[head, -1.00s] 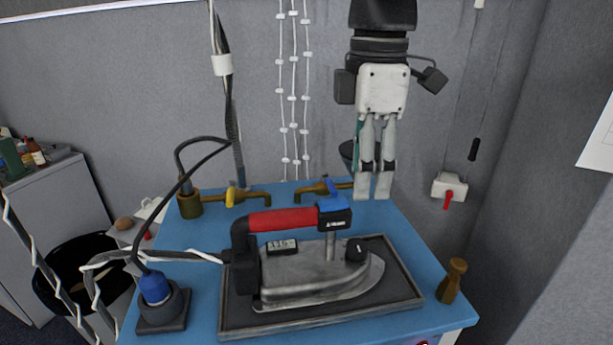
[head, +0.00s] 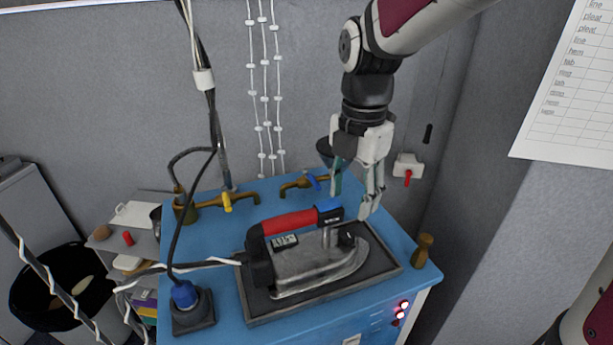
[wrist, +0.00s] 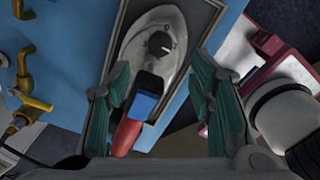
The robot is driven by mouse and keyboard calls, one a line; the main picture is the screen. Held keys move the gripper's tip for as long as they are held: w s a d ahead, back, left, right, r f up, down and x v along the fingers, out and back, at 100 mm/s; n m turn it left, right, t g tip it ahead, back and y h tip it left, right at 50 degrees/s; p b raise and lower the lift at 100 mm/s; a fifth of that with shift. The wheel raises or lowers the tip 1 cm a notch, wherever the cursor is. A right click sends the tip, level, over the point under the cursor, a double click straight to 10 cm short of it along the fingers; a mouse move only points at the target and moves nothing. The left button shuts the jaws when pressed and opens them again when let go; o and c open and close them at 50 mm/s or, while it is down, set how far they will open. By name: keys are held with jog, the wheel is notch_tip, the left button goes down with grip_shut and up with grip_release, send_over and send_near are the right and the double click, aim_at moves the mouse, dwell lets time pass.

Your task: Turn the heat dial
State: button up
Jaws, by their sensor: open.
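The heat dial (head: 347,239) is a small round black knob on top of the grey metal iron (head: 310,264), near its front. The iron has a red handle (head: 289,223) with a blue part at its front end, and lies on a dark tray (head: 391,265). In the wrist view the dial (wrist: 160,44) shows ahead of my gripper, midway between the fingers, with a white mark on it. My gripper (head: 354,202) is open and empty, above and just behind the dial, apart from it. In the wrist view its green-padded fingers (wrist: 160,78) stand wide apart.
The blue table (head: 226,285) carries brass taps (head: 228,201) at the back, a brown peg (head: 422,250) at the right, and a blue plug (head: 184,294) with a cable at the left. Hanging cables run up at the left. A grey wall stands behind.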

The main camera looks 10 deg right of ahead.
aim_at(347, 233)
notch_tip(347, 233, down, 9)
jog(key=shift+r, duration=0.2)
jog(key=shift+c, duration=0.6)
jog(key=shift+p, duration=0.3)
grip_shut()
